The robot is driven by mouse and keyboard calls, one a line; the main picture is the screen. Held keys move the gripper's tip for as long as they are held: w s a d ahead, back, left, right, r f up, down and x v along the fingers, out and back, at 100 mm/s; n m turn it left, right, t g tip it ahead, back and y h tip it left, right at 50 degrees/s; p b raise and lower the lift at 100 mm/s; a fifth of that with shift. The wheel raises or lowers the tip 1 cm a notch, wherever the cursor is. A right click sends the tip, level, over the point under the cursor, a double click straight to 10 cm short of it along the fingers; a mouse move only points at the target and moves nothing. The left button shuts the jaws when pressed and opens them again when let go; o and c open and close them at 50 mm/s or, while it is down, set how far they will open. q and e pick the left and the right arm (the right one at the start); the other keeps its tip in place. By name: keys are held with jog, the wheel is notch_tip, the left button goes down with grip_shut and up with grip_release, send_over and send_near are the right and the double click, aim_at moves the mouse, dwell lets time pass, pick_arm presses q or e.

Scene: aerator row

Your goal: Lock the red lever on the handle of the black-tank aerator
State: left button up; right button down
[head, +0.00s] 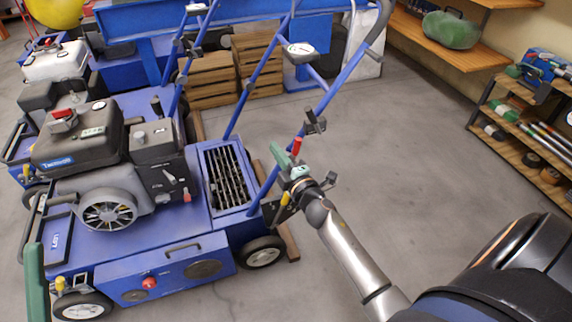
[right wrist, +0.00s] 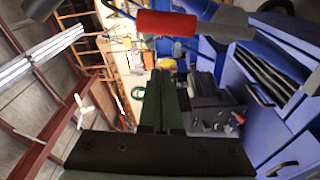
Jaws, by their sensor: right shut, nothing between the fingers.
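The black-tank aerator (head: 75,140) stands at the left in the head view, with blue handle tubes rising to the right. The red lever (head: 297,146) stands up near the lower part of the handle. In the right wrist view the red lever (right wrist: 166,23) lies across the top, beyond the fingertips and joined to a grey part. My right gripper (head: 278,153) is shut and empty beside the lever, its green fingers just left of it in the head view. Whether they touch is unclear. A green piece at the lower left edge appears to be my left gripper (head: 35,283); its jaws cannot be made out.
Another aerator with a white tank (head: 55,62) stands behind. Wooden crates (head: 210,80) sit at the back. A shelf (head: 535,140) with tools stands at the right, and a wall shelf holds a green container (head: 450,30). The floor (head: 400,130) between is clear.

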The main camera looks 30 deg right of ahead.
aim_at(294, 152)
pick_arm(q)
jog(key=shift+f, duration=0.35)
pick_arm(e)
jog(key=shift+s+d+f, duration=0.1)
jog(key=shift+s+d, duration=0.2)
jog(key=shift+d, duration=0.3)
jog(key=shift+s+d+f, duration=0.15)
jog(key=shift+s+d, duration=0.2)
jog(key=shift+d, duration=0.25)
jog(key=shift+s+d+f, duration=0.1)
jog(key=shift+s+d, duration=0.2)
jog(key=shift+d, duration=0.3)
pick_arm(q)
jog(key=shift+a, duration=0.1)
pick_arm(e)
jog(key=shift+d, duration=0.15)
pick_arm(q)
jog(key=shift+a, duration=0.45)
pick_arm(e)
jog(key=shift+d+m, duration=0.15)
jog(key=shift+m, duration=0.25)
